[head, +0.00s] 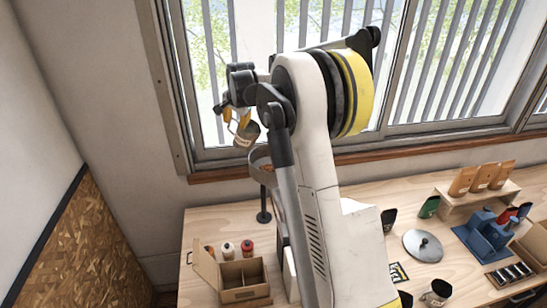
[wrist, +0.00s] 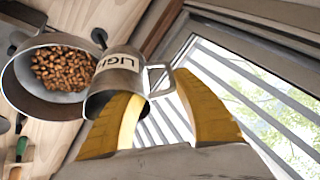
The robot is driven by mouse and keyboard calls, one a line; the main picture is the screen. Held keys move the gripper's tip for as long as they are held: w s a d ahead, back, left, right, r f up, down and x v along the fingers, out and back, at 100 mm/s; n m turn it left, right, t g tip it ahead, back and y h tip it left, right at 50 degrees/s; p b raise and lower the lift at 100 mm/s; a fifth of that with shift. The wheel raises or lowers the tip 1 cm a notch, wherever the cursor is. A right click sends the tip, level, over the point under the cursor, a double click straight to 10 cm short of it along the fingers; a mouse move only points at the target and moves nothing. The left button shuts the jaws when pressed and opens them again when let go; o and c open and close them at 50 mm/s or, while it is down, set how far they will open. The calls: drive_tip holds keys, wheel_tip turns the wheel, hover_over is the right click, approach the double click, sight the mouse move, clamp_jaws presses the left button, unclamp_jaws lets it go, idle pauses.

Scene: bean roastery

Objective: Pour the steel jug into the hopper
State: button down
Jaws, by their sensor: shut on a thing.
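The steel jug (head: 246,135) hangs in the air by the window, held by my gripper (head: 232,116). In the wrist view the jug (wrist: 122,74) has a pale label with dark letters, and my yellow fingers (wrist: 160,95) are shut at its handle side. The jug looks tilted; its inside cannot be seen clearly. The hopper (head: 259,156) is a round grey bowl on a stand, just below and right of the jug in the head view, partly hidden by my arm. In the wrist view the hopper (wrist: 22,92) holds brown beans (wrist: 62,68).
The wooden table (head: 205,222) carries a divided wooden box (head: 243,294), small bottles (head: 228,248), a round metal lid (head: 422,246) and a blue device (head: 487,235). The window frame (head: 160,80) stands close behind my gripper.

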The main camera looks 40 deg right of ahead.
sight(229, 125)
drive_tip(key=shift+w+a+f+n+g+h, duration=0.15)
drive_tip(key=shift+w+a+f+g+h, duration=0.1)
drive_tip(key=shift+w+a+f+g, duration=0.25)
drive_tip(key=shift+w+a+f+n+g+h, duration=0.15)
drive_tip(key=shift+w+f+g+h, duration=0.15)
drive_tip(key=shift+w+g, duration=0.4)
drive_tip(key=shift+w+a+f+g+h+p, duration=0.25)
drive_tip(key=shift+w+f+g+h+p, duration=0.2)
drive_tip(key=shift+f+g, duration=0.35)
